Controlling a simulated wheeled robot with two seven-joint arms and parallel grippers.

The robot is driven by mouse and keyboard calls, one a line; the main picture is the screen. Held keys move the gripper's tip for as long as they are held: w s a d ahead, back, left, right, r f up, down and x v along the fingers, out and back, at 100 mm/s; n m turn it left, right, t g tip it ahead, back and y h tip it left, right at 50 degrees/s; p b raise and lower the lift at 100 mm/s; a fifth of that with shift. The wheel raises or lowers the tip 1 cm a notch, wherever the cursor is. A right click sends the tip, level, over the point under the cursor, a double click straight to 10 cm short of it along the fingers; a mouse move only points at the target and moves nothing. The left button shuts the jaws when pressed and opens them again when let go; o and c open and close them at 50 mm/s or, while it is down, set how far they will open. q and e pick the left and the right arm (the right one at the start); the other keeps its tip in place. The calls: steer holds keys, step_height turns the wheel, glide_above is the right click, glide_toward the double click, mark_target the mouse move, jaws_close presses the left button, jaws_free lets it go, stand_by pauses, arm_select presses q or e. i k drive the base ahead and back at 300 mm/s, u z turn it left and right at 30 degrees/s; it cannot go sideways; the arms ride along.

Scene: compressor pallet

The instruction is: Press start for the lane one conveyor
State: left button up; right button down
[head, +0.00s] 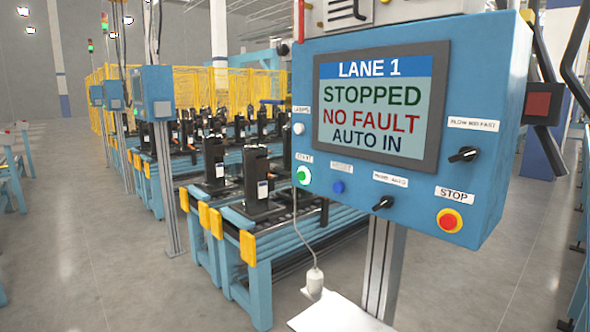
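The blue lane one control box (400,215) fills the right half of the head view, close to me. Its screen (376,108) reads LANE 1, STOPPED, NO FAULT, AUTO IN. The green start button (303,175) is at the lower left of the panel, under a small START label (304,158). A white button (298,129) is above it and a blue button (338,187) is to its right. The red and yellow STOP button (450,220) is at the lower right. Neither of my grippers is in view.
Two black selector knobs (383,203) are on the panel. A grey post (383,268) carries the box. A white plate (338,312) and a hanging corded pendant (315,280) are below it. Conveyors (258,243) with black units stand behind left. Floor (130,270) at left is clear.

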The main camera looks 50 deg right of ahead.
mark_target(301, 175)
steer(key=z, duration=0.55)
steer(key=i, duration=0.9)
steer(key=z, duration=0.6)
